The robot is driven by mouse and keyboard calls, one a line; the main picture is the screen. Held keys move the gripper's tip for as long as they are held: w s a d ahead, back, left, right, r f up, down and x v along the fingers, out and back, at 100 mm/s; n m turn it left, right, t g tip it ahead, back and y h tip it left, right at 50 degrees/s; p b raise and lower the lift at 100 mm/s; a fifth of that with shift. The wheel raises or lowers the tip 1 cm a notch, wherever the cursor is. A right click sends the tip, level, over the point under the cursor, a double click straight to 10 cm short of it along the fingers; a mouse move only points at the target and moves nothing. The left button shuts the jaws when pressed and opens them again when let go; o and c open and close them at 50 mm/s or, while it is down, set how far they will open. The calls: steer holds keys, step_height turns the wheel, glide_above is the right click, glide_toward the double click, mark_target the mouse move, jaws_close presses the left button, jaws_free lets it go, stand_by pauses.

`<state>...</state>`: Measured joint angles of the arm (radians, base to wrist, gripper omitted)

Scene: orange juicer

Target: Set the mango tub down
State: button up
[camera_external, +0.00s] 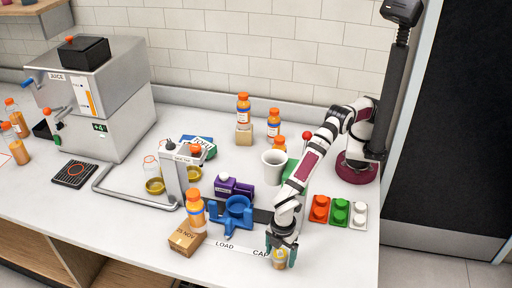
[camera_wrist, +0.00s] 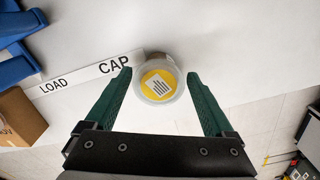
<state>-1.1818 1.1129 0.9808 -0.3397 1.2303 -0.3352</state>
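The mango tub (camera_external: 280,260) is a small clear tub with yellow-orange contents, low at the front of the counter. The wrist view shows it from above, with a round yellow top and a white printed label (camera_wrist: 158,86). My gripper (camera_external: 282,245) points down over it. The tub looks upright. I cannot tell whether its base touches the counter.
A white strip reading LOAD and CAP (camera_wrist: 90,73) lies beside the tub. A blue holder (camera_external: 237,214) and a cardboard box (camera_external: 187,237) with an orange-capped bottle (camera_external: 195,209) stand left. Red, green and white pieces (camera_external: 340,211) lie right. The counter's front edge is close.

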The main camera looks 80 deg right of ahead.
mark_target(278, 242)
steer(key=shift+o, duration=0.5)
step_height(278, 242, up, 12)
steer(key=shift+r, duration=0.15)
steer(key=w+d+r+m+t, duration=0.1)
steer(key=w+d+r+m, duration=0.35)
steer(key=d+r, duration=0.4)
steer(key=w+d+r+m+t, duration=0.25)
steer(key=w+d+r, duration=0.4)
steer(key=d, duration=0.35)
steer(key=s+d+f+m+g, duration=0.15)
steer(key=s+d+m, duration=0.25)
steer(key=d, duration=0.8)
steer(key=s+d+f+m+g, duration=0.1)
steer(key=s+d+m+g, duration=0.3)
steer(key=d, duration=0.7)
steer(key=s+d+f+m+t+y, duration=0.1)
steer(key=s+d+f+m, duration=0.2)
steer(key=s, duration=0.6)
steer(key=shift+d+f+t+y, duration=0.3)
steer(key=shift+d+f+t, duration=0.1)
steer(key=shift+d+f, duration=0.5)
